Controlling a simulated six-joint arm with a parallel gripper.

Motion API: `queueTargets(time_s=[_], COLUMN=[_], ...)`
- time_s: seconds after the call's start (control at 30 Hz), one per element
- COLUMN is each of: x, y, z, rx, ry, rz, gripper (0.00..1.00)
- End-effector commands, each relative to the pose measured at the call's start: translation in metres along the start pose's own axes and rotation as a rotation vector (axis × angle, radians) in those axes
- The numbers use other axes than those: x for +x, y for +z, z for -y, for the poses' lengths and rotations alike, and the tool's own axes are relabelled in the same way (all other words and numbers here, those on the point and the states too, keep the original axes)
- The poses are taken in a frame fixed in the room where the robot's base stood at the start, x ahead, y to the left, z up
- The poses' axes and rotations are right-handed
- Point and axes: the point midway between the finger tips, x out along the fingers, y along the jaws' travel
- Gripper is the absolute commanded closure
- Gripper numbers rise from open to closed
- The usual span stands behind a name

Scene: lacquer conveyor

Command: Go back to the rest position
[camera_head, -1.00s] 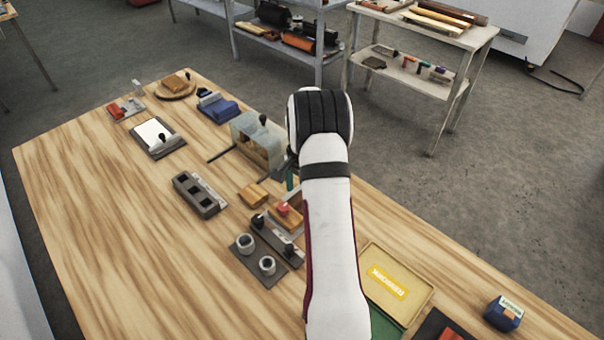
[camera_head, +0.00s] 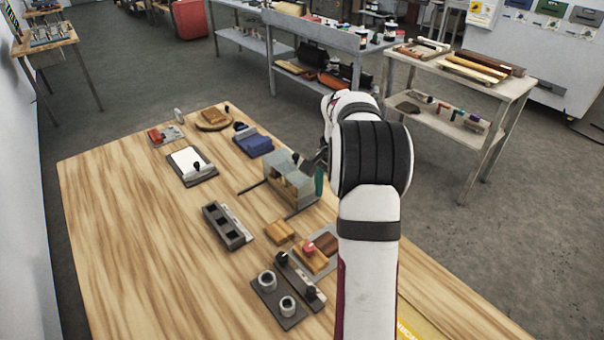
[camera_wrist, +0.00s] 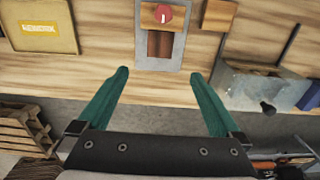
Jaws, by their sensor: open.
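My gripper (camera_wrist: 161,82) is open in the wrist view, with its two green fingers spread and nothing between them. It hangs beyond the table's edge, over the grey floor. Just past the fingertips is a grey plate (camera_wrist: 174,60) bearing a wooden block and a round red piece (camera_wrist: 163,14). In the head view my white arm reaches up the right side of the picture. One green finger (camera_head: 319,180) shows beside the arm; the rest of my gripper is hidden behind it.
The wooden table (camera_head: 130,220) holds a grey box-shaped fixture (camera_head: 291,182), a dark three-slot block (camera_head: 226,225), a holder with two round cups (camera_head: 277,299) and a blue device (camera_head: 254,143). The table's left side is clear. A shelf (camera_head: 480,90) stands behind at right.

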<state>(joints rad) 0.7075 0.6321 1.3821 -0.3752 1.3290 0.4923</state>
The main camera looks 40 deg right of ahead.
Motion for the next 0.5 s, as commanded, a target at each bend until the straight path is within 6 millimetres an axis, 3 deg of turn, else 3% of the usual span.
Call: queueTargets(time_s=[0.1,0.17,0.27,0.33,0.4,0.5], x=[-0.002,-0.012,-0.045,-0.068,-0.08,-0.08], y=[0.004,0.022,0.093,0.161,0.223,0.287], z=[0.0,0.001,-0.007,-0.031,-0.069,-0.134], rx=[-0.009,-0.05,-0.22,-0.392,-0.568,-0.798], ry=[-0.001,-0.006,-0.021,-0.033,-0.044,-0.058], rz=[0.001,0.005,0.023,0.046,0.071,0.105], gripper=[0.0,0.0,0.0,0.0,0.0,0.0])
